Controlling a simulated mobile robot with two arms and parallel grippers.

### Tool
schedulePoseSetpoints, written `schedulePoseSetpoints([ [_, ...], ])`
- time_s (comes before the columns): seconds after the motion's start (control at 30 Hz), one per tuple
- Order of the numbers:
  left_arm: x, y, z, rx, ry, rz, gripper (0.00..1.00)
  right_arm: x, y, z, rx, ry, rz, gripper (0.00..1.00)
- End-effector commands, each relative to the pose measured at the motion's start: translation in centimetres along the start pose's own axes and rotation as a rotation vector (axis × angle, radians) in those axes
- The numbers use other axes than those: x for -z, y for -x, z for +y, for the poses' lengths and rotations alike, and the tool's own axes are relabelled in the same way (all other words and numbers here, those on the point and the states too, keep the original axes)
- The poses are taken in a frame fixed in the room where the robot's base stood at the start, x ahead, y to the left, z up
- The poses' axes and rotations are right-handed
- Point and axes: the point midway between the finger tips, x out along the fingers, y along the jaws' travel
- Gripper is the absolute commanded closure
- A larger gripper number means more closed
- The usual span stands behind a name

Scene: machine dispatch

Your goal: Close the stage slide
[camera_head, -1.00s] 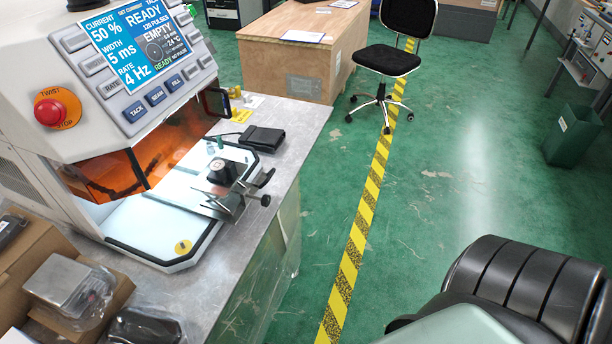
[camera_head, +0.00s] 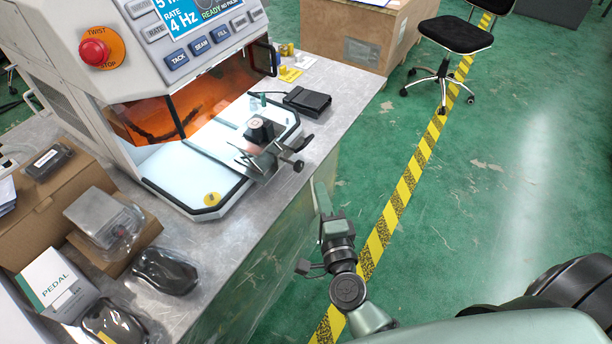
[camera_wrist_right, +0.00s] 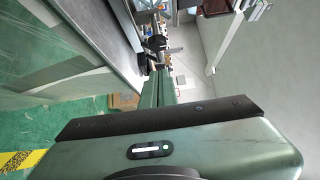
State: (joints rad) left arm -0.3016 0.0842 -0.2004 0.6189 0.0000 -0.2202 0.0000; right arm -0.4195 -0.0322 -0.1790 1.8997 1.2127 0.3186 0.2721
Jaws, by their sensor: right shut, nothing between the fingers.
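The stage slide (camera_head: 262,165) is a flat metal slide on the machine's (camera_head: 150,60) bright white bed. A black round piece (camera_head: 260,129) sits on it, and a bracket with dark knobs is at its outer end. The slide sticks out from under the orange window to the bench's front edge. My right gripper (camera_head: 321,190) is shut and empty, beside the bench edge, just in front of and apart from the knobs. In the right wrist view, its fingers (camera_wrist_right: 158,88) point toward a dark knobbed part near the bench edge. My left gripper is not in view.
A black pedal (camera_head: 307,101) lies behind the slide on the bench. Boxes and bagged parts (camera_head: 105,220) crowd the bench's near left. A red stop button (camera_head: 95,52) is on the machine. Green floor with a yellow-black stripe (camera_head: 400,195) lies right; a chair (camera_head: 455,38) stands beyond.

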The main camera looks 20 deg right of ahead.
Motion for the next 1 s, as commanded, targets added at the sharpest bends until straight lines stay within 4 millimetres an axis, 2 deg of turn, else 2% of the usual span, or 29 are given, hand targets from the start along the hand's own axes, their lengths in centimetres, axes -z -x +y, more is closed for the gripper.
schedulePoseSetpoints([
  [0.03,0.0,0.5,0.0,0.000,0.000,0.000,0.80,-0.1,-1.2,-0.3,0.003,0.001,-0.001,1.00],
  [0.1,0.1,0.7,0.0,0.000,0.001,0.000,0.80,-0.2,-2.5,-0.3,0.001,-0.001,-0.001,1.00],
  [0.3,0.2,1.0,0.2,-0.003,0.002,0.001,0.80,-2.2,-4.2,0.0,0.000,0.000,-0.001,1.00],
  [0.63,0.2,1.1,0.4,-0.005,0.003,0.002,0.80,-2.9,-4.7,0.1,-0.001,0.001,-0.001,1.00],
  [0.87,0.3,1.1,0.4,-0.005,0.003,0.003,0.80,-2.8,-4.8,0.1,-0.001,0.002,-0.001,1.00],
  [1.0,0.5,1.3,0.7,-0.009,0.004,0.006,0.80,-2.2,-5.7,-0.1,0.001,0.003,0.000,1.00],
])
